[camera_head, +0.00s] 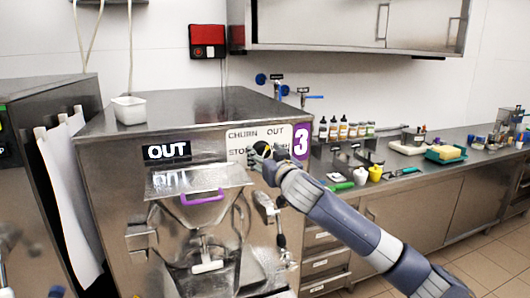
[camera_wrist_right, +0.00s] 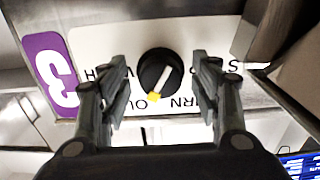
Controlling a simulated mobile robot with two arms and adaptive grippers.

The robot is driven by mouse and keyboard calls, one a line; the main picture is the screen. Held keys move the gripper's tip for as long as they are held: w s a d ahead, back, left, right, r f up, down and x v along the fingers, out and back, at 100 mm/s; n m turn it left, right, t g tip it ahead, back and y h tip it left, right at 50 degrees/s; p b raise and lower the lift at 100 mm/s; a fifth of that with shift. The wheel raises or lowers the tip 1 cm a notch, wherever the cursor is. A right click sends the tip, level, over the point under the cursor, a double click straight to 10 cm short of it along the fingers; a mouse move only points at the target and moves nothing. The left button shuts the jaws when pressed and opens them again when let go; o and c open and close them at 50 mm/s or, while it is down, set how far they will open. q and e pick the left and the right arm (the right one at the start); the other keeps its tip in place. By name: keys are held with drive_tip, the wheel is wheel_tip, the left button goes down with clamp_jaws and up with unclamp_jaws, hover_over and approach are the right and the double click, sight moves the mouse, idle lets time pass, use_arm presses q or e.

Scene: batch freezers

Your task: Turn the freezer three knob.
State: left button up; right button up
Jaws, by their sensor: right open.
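Freezer three (camera_head: 110,180) is a steel machine with a purple "3" label (camera_head: 301,141). Its white panel (camera_head: 243,134) reads CHURN, OUT, STOP and WASH. The black round knob sits in the middle of this panel and shows in the right wrist view (camera_wrist_right: 147,70). It has a white pointer with a yellow tip, which lies beside the letters "OU" of OUT. My right gripper (camera_head: 260,158) is open at the panel; in its wrist view the fingers (camera_wrist_right: 160,88) stand on either side of the knob, with gaps visible. In the head view the gripper partly hides the knob. My left gripper is not seen.
Below the panel, a hopper lid with a purple handle (camera_head: 202,197) and a spout stick out from the front. A white tub (camera_head: 129,110) stands on top. A counter with bottles (camera_head: 343,128) and tools runs to the right. A cabinet (camera_head: 350,25) hangs above.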

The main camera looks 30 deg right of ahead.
drive_tip(key=c, duration=1.1)
